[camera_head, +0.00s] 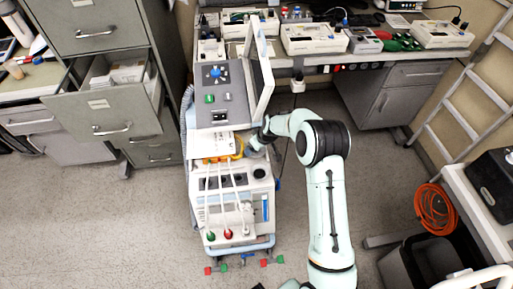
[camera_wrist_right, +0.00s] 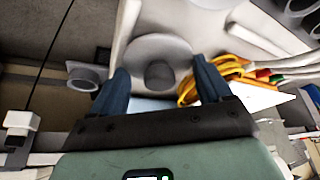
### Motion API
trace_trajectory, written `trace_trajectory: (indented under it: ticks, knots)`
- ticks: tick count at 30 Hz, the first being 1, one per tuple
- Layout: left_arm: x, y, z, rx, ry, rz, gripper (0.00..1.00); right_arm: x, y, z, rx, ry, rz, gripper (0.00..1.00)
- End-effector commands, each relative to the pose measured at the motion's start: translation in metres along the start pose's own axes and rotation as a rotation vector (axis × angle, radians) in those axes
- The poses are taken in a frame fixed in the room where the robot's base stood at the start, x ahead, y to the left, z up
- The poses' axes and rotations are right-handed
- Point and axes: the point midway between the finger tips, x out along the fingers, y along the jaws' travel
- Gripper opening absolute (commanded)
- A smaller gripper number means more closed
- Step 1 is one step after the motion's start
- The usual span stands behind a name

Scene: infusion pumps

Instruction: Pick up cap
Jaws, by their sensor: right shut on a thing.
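A round grey cap (camera_wrist_right: 158,48) with a darker round knob in its middle sits between the two dark blue fingers of my right gripper (camera_wrist_right: 162,88) in the right wrist view. The fingers are spread to about its width, one on each side. In the head view my right gripper (camera_head: 252,147) is at the right side of the medical cart (camera_head: 235,205), beside the yellow tubing, and the cap cannot be made out there. Whether the cap touches the cart's white surface cannot be told. My left gripper is not in view.
Coiled yellow tubing (camera_wrist_right: 200,82) lies close to the right finger. A tilted monitor (camera_head: 261,70) and a grey control panel (camera_head: 222,95) stand above the cart. A bench with several devices is behind. The floor at left is clear.

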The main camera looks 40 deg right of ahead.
Motion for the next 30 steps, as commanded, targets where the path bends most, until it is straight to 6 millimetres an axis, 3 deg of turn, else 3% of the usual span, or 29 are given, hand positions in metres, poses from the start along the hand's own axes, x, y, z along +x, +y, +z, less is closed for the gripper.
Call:
trace_trajectory:
  ticks: [8,24,30]
  knots:
    - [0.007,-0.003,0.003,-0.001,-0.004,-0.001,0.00,-0.018,0.001,0.007,0.001,0.002,0.002,0.39]
    - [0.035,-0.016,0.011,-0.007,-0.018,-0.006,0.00,-0.104,0.001,0.076,0.002,0.001,0.003,0.39]
    - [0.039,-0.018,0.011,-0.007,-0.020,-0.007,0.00,-0.124,0.001,0.091,0.001,0.001,0.002,0.39]
